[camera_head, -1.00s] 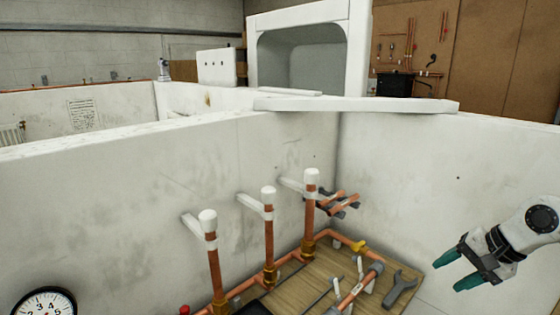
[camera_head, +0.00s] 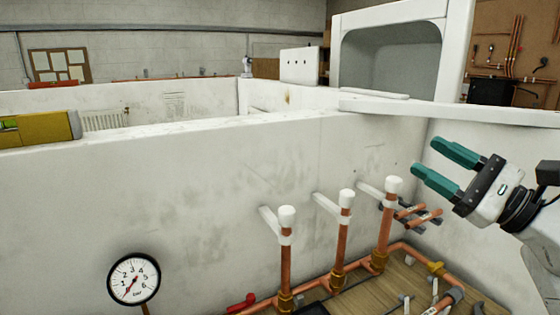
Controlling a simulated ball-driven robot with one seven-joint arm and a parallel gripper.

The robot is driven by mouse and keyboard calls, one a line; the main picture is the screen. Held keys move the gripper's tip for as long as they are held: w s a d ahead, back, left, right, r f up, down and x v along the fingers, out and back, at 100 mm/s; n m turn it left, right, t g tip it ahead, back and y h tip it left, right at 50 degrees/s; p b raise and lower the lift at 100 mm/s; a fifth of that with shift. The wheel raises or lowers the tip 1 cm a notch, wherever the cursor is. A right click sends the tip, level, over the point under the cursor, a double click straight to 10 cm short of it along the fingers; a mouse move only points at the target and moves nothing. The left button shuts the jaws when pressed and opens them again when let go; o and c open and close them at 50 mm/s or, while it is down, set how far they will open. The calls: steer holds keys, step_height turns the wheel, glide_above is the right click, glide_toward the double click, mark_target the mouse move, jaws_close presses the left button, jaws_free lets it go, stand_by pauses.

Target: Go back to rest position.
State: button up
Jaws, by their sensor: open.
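My gripper (camera_head: 436,168) is at the right of the head view, with its two teal fingers pointing left and apart. Nothing is between the fingers. It is in the air in front of the right wall of the bay, to the right of the white-capped copper pipes (camera_head: 341,238). Part of my arm runs off the right edge of the picture.
Several copper pipes stand upright on white wall brackets near the bay wall (camera_head: 190,185). A pressure gauge (camera_head: 134,279) is at lower left. Tools lie on a wooden board (camera_head: 405,285) at lower right. A yellow level (camera_head: 40,129) rests on the wall top.

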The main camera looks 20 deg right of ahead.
step_height(320, 180, up, 5)
steer(key=s+d+m+t+h, duration=0.1)
steer(key=m+t+h, duration=0.75)
steer(key=m, duration=0.95)
step_height(320, 180, down, 26)
steer(key=w+m+g+h, duration=0.2)
steer(key=m+g+h, duration=0.95)
steer(key=m, duration=1.55)
steer(key=s+a+f+m+g+y, duration=0.1)
steer(key=s+a+f+g+y, duration=0.1)
steer(key=f, duration=0.4)
steer(key=s+a+f+m+g+y, duration=0.1)
steer(key=s+a+f+g+y, duration=0.2)
steer(key=a+f, duration=0.3)
steer(key=s+a+f+m+g+y, duration=0.1)
steer(key=s+a+f+g+y, duration=0.1)
steer(key=f, duration=0.4)
steer(key=shift+s+a+f+g+y, duration=0.2)
steer(key=shift+a+g+y, duration=0.2)
steer(key=shift+a+y, duration=0.15)
steer(key=shift+s+a+f+g+y, duration=0.15)
steer(key=shift+a+g+y, duration=0.25)
steer(key=shift+y, duration=0.25)
steer(key=s+a+f+m+g+y+b, duration=0.1)
steer(key=s+f+g+b, duration=0.6)
steer(key=s+f, duration=1)
step_height(320, 180, down, 2)
steer(key=shift+s+a+f+y+b, duration=0.2)
steer(key=shift+a+y+b, duration=0.2)
steer(key=shift+a+b, duration=0.35)
